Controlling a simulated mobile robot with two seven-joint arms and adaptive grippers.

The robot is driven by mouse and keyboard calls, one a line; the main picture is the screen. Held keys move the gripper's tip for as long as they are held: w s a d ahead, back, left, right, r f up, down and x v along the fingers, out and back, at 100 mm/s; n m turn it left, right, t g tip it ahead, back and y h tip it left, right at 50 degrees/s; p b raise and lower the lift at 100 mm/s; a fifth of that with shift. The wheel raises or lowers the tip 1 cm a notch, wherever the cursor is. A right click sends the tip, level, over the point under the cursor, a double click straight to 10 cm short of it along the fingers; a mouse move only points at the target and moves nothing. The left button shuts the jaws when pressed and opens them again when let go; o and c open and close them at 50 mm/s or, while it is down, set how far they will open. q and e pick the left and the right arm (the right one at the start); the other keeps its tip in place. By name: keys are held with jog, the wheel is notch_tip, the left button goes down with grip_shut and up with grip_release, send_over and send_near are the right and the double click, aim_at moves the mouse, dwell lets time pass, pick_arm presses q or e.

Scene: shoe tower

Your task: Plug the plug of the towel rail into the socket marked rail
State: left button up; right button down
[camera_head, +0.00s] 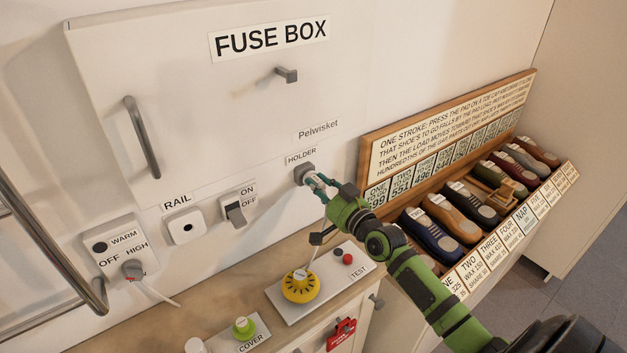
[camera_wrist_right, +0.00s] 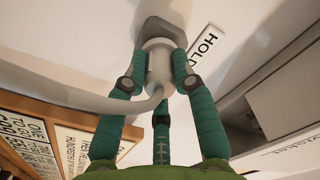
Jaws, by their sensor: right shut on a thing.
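The plug (camera_wrist_right: 160,70) is a pale round body with a pale cable curving off to the left in the right wrist view. My right gripper (camera_head: 317,181) is shut on it at the grey holder (camera_head: 304,172) marked HOLDER. In the wrist view the plug's far end meets the grey holder (camera_wrist_right: 163,28); I cannot tell how deep it sits. The white socket (camera_head: 186,227) marked RAIL is on the wall left of the holder, with one dark hole and nothing in it. The metal towel rail (camera_head: 45,243) stands at the far left. My left gripper is not in view.
Between socket and holder is an ON/OFF switch (camera_head: 236,212). The fuse box (camera_head: 200,110) with a handle is above. A WARM/OFF/HIGH box (camera_head: 112,247) is left. Below are a yellow dial (camera_head: 300,287) and green knob (camera_head: 243,327); shoes in a rack (camera_head: 432,232) are right.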

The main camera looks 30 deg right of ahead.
aim_at(322, 189)
jog(key=shift+s, duration=0.15)
jog(key=shift+s+d+p, duration=0.1)
jog(key=shift+s+p, duration=0.35)
jog(key=shift+s, duration=0.9)
